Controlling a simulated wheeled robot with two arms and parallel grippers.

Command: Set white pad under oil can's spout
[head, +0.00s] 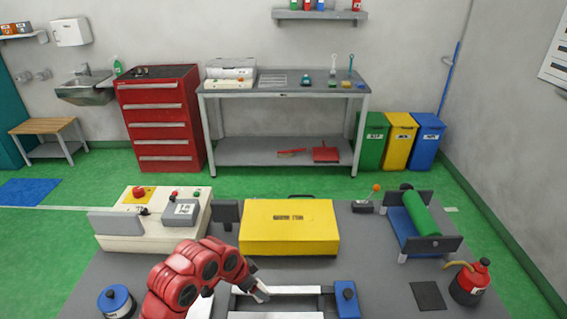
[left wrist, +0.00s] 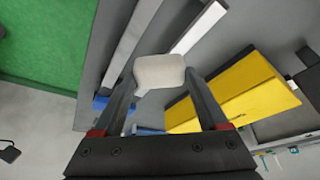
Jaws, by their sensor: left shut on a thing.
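The red oil can (head: 470,283) stands at the right front of the grey table, its tan spout (head: 447,265) reaching left. A dark square (head: 429,296) lies flat on the table just left of the can, near the spout. The white pad (left wrist: 158,72) is between the fingertips of my left gripper (left wrist: 159,82) in the left wrist view, and the gripper is shut on it. In the head view my left gripper (head: 261,289) is over the front middle of the table, well left of the can; I cannot make out the pad there. My right gripper is not seen.
A yellow case (head: 289,228) lies behind my left gripper. A pale frame with a blue block (head: 346,299) is beside it. A green roller (head: 421,213) stands behind the can, a control box (head: 155,220) at left, a blue-lidded tin (head: 115,301) at front left.

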